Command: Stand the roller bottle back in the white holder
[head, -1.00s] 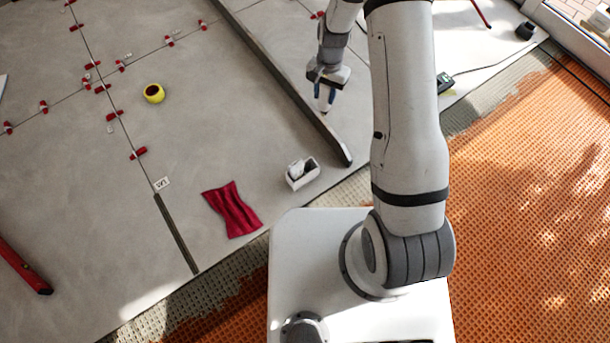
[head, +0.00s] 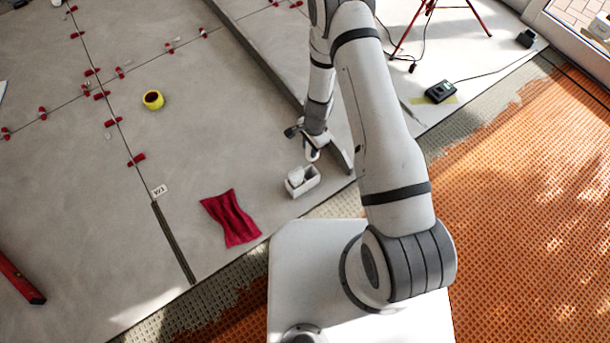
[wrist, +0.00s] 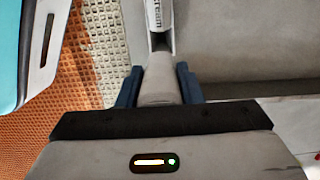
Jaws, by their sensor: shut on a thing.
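The white holder (head: 309,188) is a small open box on the grey tile floor, near the front edge of the tiling. A white item (head: 296,176) sits inside it; I cannot tell what it is. My gripper (head: 311,147) is just beyond the holder and slightly right. Its blue fingers are shut on the pale roller bottle (wrist: 158,88), one finger on each side. Part of a label with dark lettering shows beyond the fingers in the wrist view. The bottle's lower end appears apart from the holder, but its exact height is unclear.
A long grey bar (head: 262,68) lies on the tiles close behind my gripper. A red cloth (head: 230,217) lies left of the holder. A yellow tape roll (head: 153,99) and several red levelling clips are farther left. A dark device (head: 440,92) lies right of my arm.

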